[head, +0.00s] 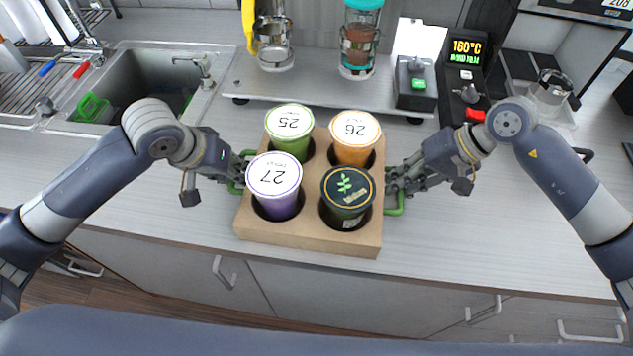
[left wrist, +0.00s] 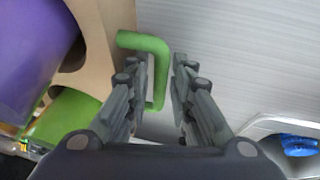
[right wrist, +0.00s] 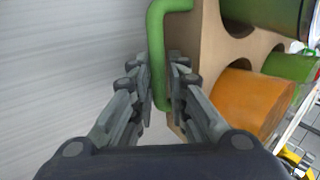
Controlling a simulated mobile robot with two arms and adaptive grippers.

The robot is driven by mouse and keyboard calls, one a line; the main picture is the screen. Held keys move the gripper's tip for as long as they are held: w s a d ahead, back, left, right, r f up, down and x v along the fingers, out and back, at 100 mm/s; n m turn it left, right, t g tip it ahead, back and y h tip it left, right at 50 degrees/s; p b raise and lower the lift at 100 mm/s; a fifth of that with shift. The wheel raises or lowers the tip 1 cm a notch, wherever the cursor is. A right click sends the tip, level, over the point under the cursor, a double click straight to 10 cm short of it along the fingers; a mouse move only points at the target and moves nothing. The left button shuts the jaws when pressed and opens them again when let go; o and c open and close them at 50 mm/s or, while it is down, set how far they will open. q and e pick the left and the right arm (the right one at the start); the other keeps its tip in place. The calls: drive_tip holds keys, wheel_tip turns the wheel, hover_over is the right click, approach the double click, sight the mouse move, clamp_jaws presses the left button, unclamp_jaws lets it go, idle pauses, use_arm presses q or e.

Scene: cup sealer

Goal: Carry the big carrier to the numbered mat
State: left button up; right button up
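The big carrier (head: 310,234) is a brown cardboard box in the middle of the counter's front. Its holes hold lidded cups marked 25 (head: 289,122), 26 (head: 354,127) and 27 (head: 274,174), and a dark-lidded cup (head: 347,188). Green handles stick out from its sides. I cannot tell whether the carrier touches the counter. No numbered mat is visible.
A sink (head: 140,72) with a faucet lies at the left. A metal platform (head: 310,92) with two cup stations stands behind the carrier. A control unit showing 160°C (head: 467,55) and a glass pitcher (head: 548,92) are back right. The counter right of the carrier is mostly clear.

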use_arm(q)
drive_tip(key=shift+w+d+f, duration=0.1)
drive_tip(key=shift+w+f, duration=0.05)
drive_tip(key=shift+f, duration=0.2)
use_arm(e)
drive_tip(key=shift+a+f, duration=0.15)
drive_tip(key=shift+f, duration=0.15)
use_arm(q)
drive_tip(key=shift+c, duration=0.6)
use_arm(e)
drive_tip(key=shift+c, duration=0.6)
use_arm(q)
clamp_jaws()
use_arm(e)
clamp_jaws()
